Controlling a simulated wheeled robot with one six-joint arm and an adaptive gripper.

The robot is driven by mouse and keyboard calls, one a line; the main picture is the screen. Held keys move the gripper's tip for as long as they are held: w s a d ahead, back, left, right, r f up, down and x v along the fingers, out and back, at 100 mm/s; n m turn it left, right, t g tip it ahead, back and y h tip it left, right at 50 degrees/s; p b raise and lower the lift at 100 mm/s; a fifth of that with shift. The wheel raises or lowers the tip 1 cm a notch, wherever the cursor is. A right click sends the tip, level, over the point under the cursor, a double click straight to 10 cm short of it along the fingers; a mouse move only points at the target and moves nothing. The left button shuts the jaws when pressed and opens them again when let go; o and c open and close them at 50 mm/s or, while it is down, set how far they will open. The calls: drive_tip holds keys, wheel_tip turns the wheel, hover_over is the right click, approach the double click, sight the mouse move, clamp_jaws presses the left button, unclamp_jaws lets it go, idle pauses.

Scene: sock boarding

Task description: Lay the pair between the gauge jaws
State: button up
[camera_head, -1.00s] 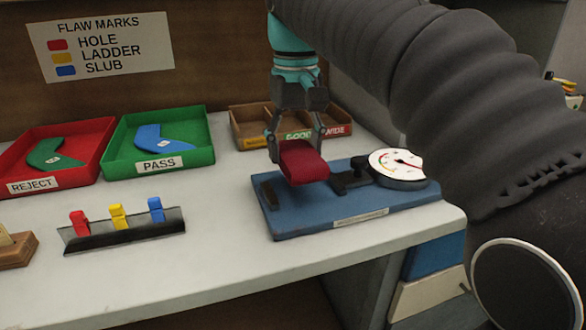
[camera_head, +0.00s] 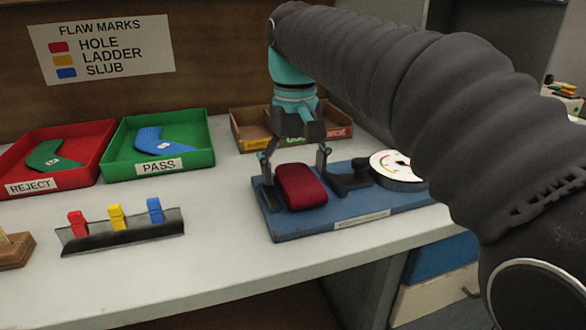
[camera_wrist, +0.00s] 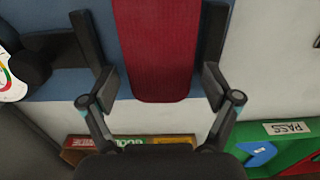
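The rolled dark red pair (camera_head: 301,188) lies flat on the blue gauge base (camera_head: 345,213), between the dark fixed jaw (camera_head: 270,198) on the left and the dark sliding jaw (camera_head: 345,181) on the right. In the wrist view, the pair (camera_wrist: 158,50) runs between the two dark jaws, with narrow blue gaps on both sides. My gripper (camera_head: 295,172) is low over the pair's far end. In the wrist view, my gripper (camera_wrist: 160,82) has its fingers spread on either side of the pair, apparently not touching it. The dial (camera_head: 395,167) is partly hidden by my arm.
A wooden sorting bin (camera_head: 250,128) stands behind the gauge. The green PASS tray (camera_head: 199,160) and red REJECT tray (camera_head: 77,178) are to the left, each holding a folded piece. A rack (camera_head: 125,234) with red, yellow and blue markers stands in front. The table's front right is clear.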

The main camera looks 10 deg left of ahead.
sight(295, 172)
wheel_tip(295, 172, up, 12)
drive_tip(key=p, duration=0.2)
drive_tip(key=shift+r, duration=0.15)
idle(0.5)
drive_tip(key=s+d+f+m+t, duration=0.1)
drive_tip(key=d+f, duration=0.1)
drive_tip(key=d, duration=0.3)
drive_tip(key=s+d+f+m+t, duration=0.1)
drive_tip(key=s+d+f, duration=0.1)
drive_tip(key=d, duration=0.4)
drive_tip(key=s+d+f+m, duration=0.1)
drive_tip(key=d+f, duration=0.3)
drive_tip(key=d, duration=0.2)
drive_tip(key=shift+s+d+f+t+y, duration=0.1)
drive_tip(key=shift+s+f+t+y, duration=0.05)
drive_tip(key=shift+s+t+y, duration=0.25)
drive_tip(key=s+d+f+m+t, duration=0.1)
drive_tip(key=s+d+f, duration=0.4)
drive_tip(key=f, duration=0.3)
drive_tip(key=s+d+f+m+t, duration=0.1)
drive_tip(key=s+d+f+m, duration=0.1)
drive_tip(key=s+d+f, duration=0.3)
wheel_tip(295, 172, down, 4)
drive_tip(key=shift+s+t+h, duration=0.25)
drive_tip(key=shift+t+h, duration=0.15)
